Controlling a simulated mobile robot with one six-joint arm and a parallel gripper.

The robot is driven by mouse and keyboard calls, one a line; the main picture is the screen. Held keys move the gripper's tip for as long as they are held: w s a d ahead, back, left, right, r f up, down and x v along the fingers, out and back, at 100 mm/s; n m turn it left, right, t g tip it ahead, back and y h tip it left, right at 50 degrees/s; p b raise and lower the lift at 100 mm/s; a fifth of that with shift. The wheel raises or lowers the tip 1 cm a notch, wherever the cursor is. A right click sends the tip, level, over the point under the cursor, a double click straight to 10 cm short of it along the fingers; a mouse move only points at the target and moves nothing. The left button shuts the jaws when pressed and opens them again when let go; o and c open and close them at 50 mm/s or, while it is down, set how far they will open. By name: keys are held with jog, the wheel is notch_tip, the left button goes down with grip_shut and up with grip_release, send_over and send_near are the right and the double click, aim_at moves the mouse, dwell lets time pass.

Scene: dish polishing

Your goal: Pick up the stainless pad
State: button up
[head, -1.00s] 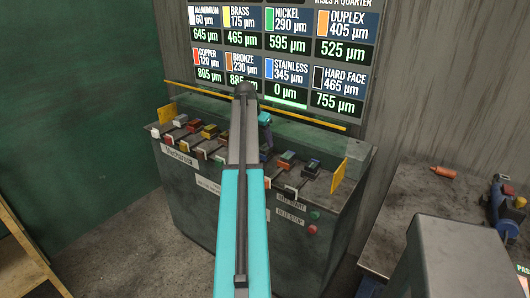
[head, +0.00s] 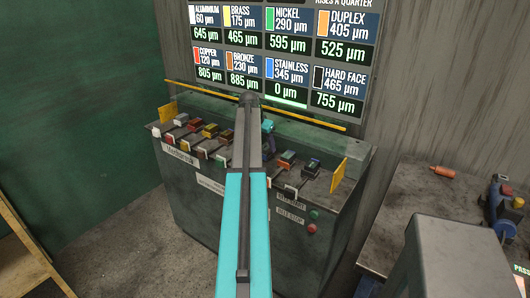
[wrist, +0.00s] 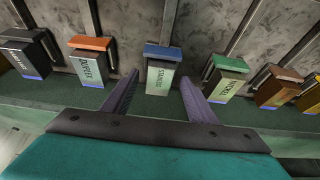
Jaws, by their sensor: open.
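The stainless pad (wrist: 163,53) is a block with a blue top and a pale labelled face, standing in the row of pads in the wrist view. My gripper (wrist: 158,88) is open, with one purple finger on each side of the stainless pad's near end. Gaps show between the fingers and the pad, so it is not gripped. In the head view my arm covers most of that part of the row, and the stainless pad cannot be made out there.
The orange-topped duplex pad (wrist: 91,44) stands left of the stainless pad, and the green-topped nickel pad (wrist: 231,63) stands right. The pads lie on a dark cabinet (head: 215,215) below a thickness display board (head: 290,45). A yellow bar (head: 215,95) runs behind them. A workbench (head: 400,200) is at right.

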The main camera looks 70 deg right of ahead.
aim_at(267, 145)
grip_shut()
jog(key=shift+r, duration=0.25)
jog(key=shift+d+r+b, duration=0.1)
jog(key=shift+r+b, duration=0.5)
jog(key=shift+r, duration=0.8)
jog(key=s+a+r+b, duration=0.1)
jog(key=s+a+b, duration=0.2)
jog(key=s+a, duration=0.5)
jog(key=a, duration=0.5)
jog(key=shift+s+a+r, duration=0.3)
jog(key=shift+s+r, duration=0.05)
jog(key=shift+r, duration=0.05)
